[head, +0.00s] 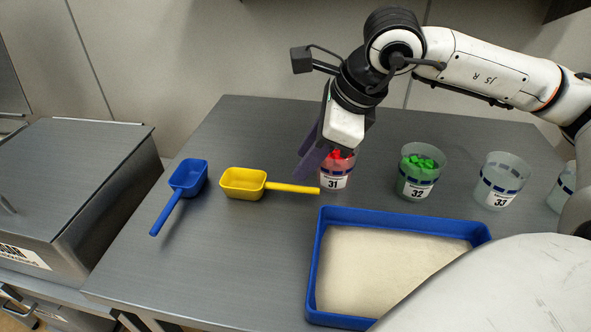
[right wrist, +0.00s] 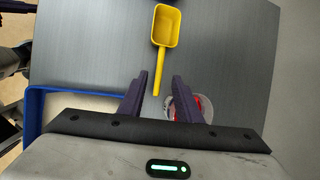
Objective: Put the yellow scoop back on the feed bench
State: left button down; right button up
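The yellow scoop (head: 243,183) appears to lie on the grey feed bench (head: 250,125), its handle pointing right toward cup 31. It also shows in the right wrist view (right wrist: 166,27), handle toward me. My right gripper (head: 308,166) is above the handle end, beside cup 31. In the right wrist view, its purple fingers (right wrist: 160,80) are apart, with the handle's end appearing between their tips. They do not grip it. My left gripper is not in view.
Cup 31 (head: 334,178) with red pieces is close by the fingers. Cup 32 (head: 416,187) holds green pieces; cup 33 (head: 498,198) looks empty. A blue scoop (head: 186,178) lies left. A blue-rimmed tray (head: 318,262) of pale material stands in front.

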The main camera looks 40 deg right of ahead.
jog(key=shift+v, duration=1.35)
jog(key=shift+c, duration=0.3)
